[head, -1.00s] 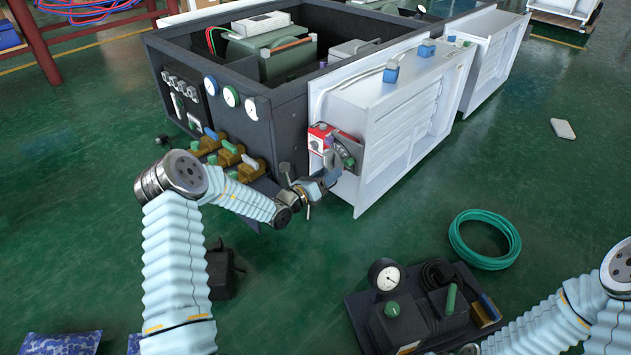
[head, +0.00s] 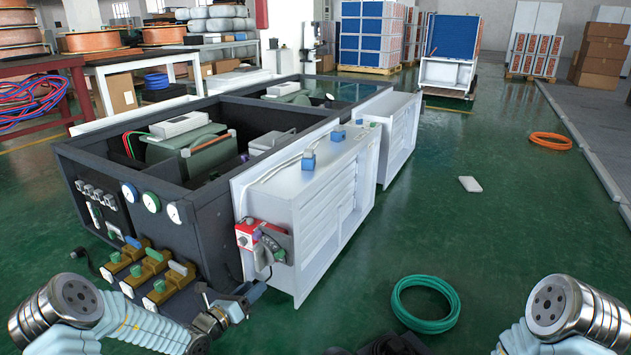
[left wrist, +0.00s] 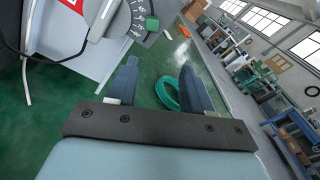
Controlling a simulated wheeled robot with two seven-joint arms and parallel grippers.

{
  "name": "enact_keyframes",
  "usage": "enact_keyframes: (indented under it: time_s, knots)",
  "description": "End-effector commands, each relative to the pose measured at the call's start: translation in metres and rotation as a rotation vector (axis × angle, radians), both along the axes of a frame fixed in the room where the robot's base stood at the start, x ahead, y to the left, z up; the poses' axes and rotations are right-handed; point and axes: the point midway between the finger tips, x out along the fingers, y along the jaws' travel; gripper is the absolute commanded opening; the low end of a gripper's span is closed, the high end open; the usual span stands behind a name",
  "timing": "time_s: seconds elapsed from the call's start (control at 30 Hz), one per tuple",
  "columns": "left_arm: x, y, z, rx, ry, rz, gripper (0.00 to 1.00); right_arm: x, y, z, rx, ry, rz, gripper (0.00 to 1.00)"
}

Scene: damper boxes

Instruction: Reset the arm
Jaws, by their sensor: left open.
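My left arm comes in from the lower left in the head view. Its gripper (head: 243,297) is near the lower front corner of the white damper box (head: 315,205), below the red and grey actuator (head: 262,242). In the left wrist view the two dark fingers (left wrist: 160,90) stand apart with nothing between them but floor and the green hose behind. The actuator's dial (left wrist: 120,18) shows close by at the top of that view. My right arm shows at the lower right of the head view, but its gripper is out of the picture.
A dark open-topped cabinet (head: 205,225) with gauges and brass valves (head: 150,268) stands beside the box. A coiled green hose (head: 425,304) lies on the floor. An orange coil (head: 550,141) and a small white block (head: 470,184) lie farther off. Floor right of the box is mostly clear.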

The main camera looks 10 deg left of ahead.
Motion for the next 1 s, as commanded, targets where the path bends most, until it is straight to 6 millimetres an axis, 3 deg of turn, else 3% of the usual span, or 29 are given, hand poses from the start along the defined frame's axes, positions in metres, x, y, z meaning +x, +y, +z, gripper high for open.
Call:
enact_keyframes:
  time_s: [0.07, 0.17, 0.2, 0.27, 0.3, 0.4, 0.5, 0.6, 0.8, 1.0]
  knots:
    - [-0.016, -0.032, -0.007, 0.068, 0.034, -0.119, 0.51, 0.0, 0.0, 0.007, 0.0, 0.0, 0.001, 0.43]
    - [-0.06, -0.087, -0.028, 0.228, 0.086, -0.365, 0.51, 0.0, 0.001, 0.017, 0.001, 0.0, 0.002, 0.43]
    - [-0.084, -0.109, -0.039, 0.313, 0.103, -0.487, 0.51, -0.001, 0.002, 0.022, 0.002, 0.0, 0.003, 0.43]
    - [-0.128, -0.136, -0.056, 0.458, 0.114, -0.685, 0.51, -0.001, 0.002, 0.029, 0.002, 0.0, 0.004, 0.43]
    - [-0.159, -0.148, -0.068, 0.565, 0.107, -0.823, 0.51, -0.001, 0.003, 0.034, 0.003, 0.0, 0.005, 0.43]
    - [-0.238, -0.159, -0.093, 0.877, 0.024, -1.188, 0.51, -0.002, 0.004, 0.048, 0.004, 0.001, 0.008, 0.43]
    - [-0.292, -0.146, -0.108, 1.194, -0.165, -1.502, 0.51, -0.002, 0.005, 0.06, 0.005, 0.001, 0.01, 0.43]
    - [-0.316, -0.131, -0.112, 1.473, -0.438, -1.718, 0.51, -0.003, 0.007, 0.071, 0.006, 0.002, 0.013, 0.43]
    - [-0.322, -0.132, -0.101, 1.798, -0.957, -1.847, 0.51, -0.004, 0.008, 0.082, 0.008, 0.002, 0.015, 0.43]
    - [-0.321, -0.138, -0.096, 1.873, -1.129, -1.84, 0.51, -0.004, 0.009, 0.083, 0.008, 0.002, 0.016, 0.43]
